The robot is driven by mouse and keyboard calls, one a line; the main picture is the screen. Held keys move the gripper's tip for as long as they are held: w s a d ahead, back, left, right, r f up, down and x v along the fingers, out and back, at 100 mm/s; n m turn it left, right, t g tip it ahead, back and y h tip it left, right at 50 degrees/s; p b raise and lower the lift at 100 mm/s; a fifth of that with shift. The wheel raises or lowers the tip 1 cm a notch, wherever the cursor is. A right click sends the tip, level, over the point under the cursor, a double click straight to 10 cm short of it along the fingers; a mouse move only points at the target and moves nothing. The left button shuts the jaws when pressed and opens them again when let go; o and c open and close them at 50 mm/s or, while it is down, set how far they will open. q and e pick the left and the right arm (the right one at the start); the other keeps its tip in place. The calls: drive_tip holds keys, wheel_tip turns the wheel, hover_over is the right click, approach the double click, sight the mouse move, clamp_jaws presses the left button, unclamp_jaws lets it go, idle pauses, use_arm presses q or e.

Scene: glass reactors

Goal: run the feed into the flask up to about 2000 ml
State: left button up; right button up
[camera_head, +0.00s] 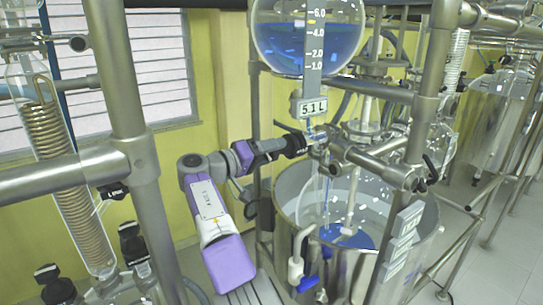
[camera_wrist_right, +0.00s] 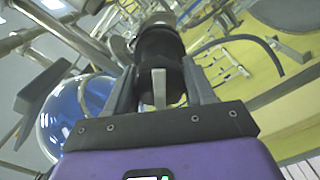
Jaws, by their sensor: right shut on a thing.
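The round glass feed vessel (camera_head: 275,42) holds blue liquid, with its surface between the 4.0 and 6.0 marks. A tag under its scale (camera_head: 313,50) reads 5.1 L. Below, the glass flask (camera_head: 312,208) sits in a steel bath, with blue liquid (camera_head: 345,236) low inside; its exact level is too small to read. A thin blue streak shows above that liquid. My right gripper (camera_head: 293,145) is shut on a black valve knob beneath the feed vessel. In the right wrist view its fingers flank the black knob (camera_wrist_right: 160,62). My left gripper is not in view.
The steel bath (camera_head: 283,200) surrounds the flask. Steel frame posts (camera_head: 125,100) and crossbars stand close around my arm. A glass coil condenser (camera_head: 70,180) is at left. A white pipe with a blue valve handle (camera_head: 306,284) is at the bath's front. Open floor lies at right.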

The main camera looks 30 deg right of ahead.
drive_tip(key=m+b, duration=0.1)
drive_tip(key=m, duration=0.5)
drive_tip(key=shift+b, duration=0.3)
drive_tip(key=m, duration=0.5)
drive_tip(key=shift+m+b, duration=0.4)
drive_tip(key=shift+s+r, duration=0.1)
drive_tip(key=o, duration=1)
wheel_tip(320, 180, up, 10)
drive_tip(key=p, duration=0.9)
drive_tip(key=shift+p, duration=0.3)
